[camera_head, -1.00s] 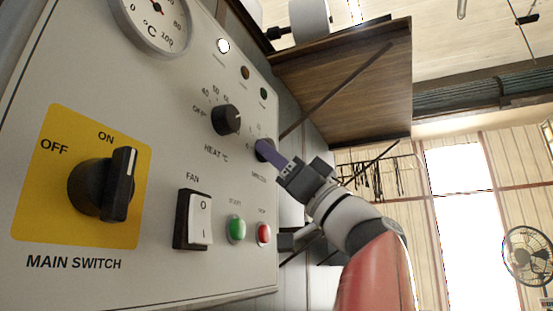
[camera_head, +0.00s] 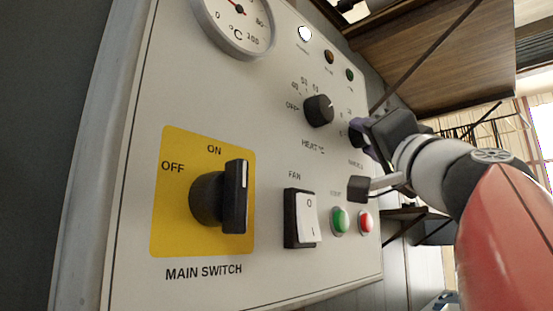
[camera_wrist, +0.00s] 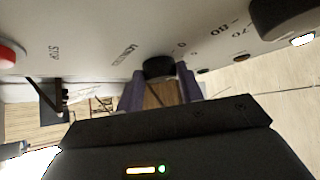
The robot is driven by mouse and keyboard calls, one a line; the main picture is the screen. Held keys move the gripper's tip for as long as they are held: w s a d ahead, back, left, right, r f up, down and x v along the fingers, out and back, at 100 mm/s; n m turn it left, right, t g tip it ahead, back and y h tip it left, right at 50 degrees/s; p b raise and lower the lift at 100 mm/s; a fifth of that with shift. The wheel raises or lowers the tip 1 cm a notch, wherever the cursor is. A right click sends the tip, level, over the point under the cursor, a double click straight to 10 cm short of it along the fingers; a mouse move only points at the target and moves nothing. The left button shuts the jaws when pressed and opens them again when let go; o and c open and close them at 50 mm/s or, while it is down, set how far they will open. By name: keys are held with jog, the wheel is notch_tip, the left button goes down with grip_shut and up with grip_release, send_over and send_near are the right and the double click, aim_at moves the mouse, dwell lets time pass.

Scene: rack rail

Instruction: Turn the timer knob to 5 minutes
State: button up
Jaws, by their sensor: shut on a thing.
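The timer knob is a small dark knob (camera_wrist: 158,67) at the right side of the grey control panel (camera_head: 130,120), right of the heat knob. In the wrist view it sits between the two purple fingers of my gripper (camera_wrist: 160,76), which are shut on its sides. In the head view my gripper (camera_head: 359,138) comes in from the right and hides most of the knob. The printed scale around it is small and partly covered, so I cannot read its pointer setting.
The heat knob (camera_head: 319,110) is left of my gripper. The green button (camera_head: 340,220) and red button (camera_head: 366,222) lie just below it. The fan switch (camera_head: 302,218) and main switch (camera_head: 222,197) are farther left. A wooden board (camera_head: 425,50) is behind, upper right.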

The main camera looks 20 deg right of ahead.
jog(key=shift+r+m+g+h+p, duration=0.1)
jog(key=shift+m+g+h+p, duration=0.45)
jog(key=shift+m, duration=0.25)
jog(key=o, duration=1)
